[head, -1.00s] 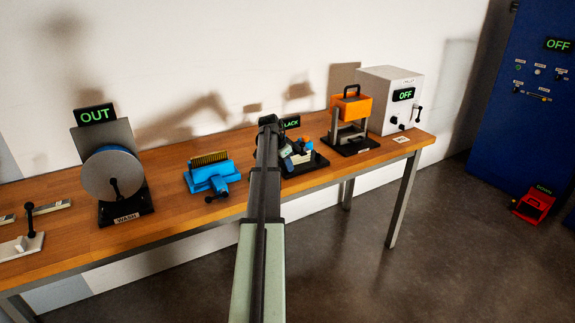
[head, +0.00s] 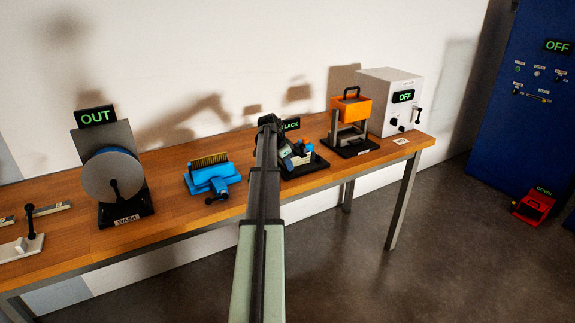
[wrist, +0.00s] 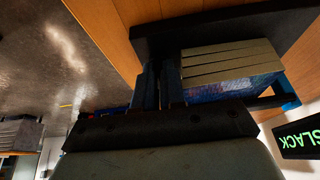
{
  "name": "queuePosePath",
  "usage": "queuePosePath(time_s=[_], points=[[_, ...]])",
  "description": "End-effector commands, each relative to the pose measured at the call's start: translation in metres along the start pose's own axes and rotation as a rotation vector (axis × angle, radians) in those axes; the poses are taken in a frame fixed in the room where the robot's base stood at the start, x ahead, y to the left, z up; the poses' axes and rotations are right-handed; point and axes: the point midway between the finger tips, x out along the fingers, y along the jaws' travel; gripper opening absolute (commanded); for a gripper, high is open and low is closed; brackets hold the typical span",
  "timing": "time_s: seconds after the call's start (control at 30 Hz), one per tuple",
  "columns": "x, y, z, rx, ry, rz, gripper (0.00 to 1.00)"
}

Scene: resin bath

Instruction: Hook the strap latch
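The strap fixture (head: 303,163) stands on the bench behind my arm, with a black base, a pale block and blue parts. Its sign (head: 291,125) reads SLACK, partly covered by my arm in the head view; the whole word shows in the wrist view (wrist: 298,141). The wrist view shows the fixture's layered tan slabs (wrist: 232,62) and black base (wrist: 215,25). My gripper (wrist: 160,85) is close beside the slabs, its two dark fingers near each other. I cannot tell whether anything is between them. The latch's hook is not clearly visible.
A blue brush fixture (head: 211,178) and a wash wheel (head: 112,176) stand to the left on the bench (head: 180,205). An orange press (head: 350,110) and a white box (head: 390,90) reading OFF stand to the right. The bench's front edge lies under my arm.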

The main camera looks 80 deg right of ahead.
Motion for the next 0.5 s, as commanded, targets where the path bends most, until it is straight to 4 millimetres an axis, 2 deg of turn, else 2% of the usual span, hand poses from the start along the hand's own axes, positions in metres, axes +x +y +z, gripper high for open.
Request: queuePosePath(time_s=[0.03,0.1,0.27,0.37,0.5], points=[[0.009,0.002,-0.005,0.004,0.007,0.01,0.27],[0.009,0.003,-0.004,0.004,0.006,0.011,0.33],[0.009,0.004,-0.004,0.003,0.005,0.013,0.33],[0.005,0.004,-0.004,0.002,0.005,0.013,0.33],[-0.011,0.003,-0.003,0.001,0.006,0.008,0.33]])
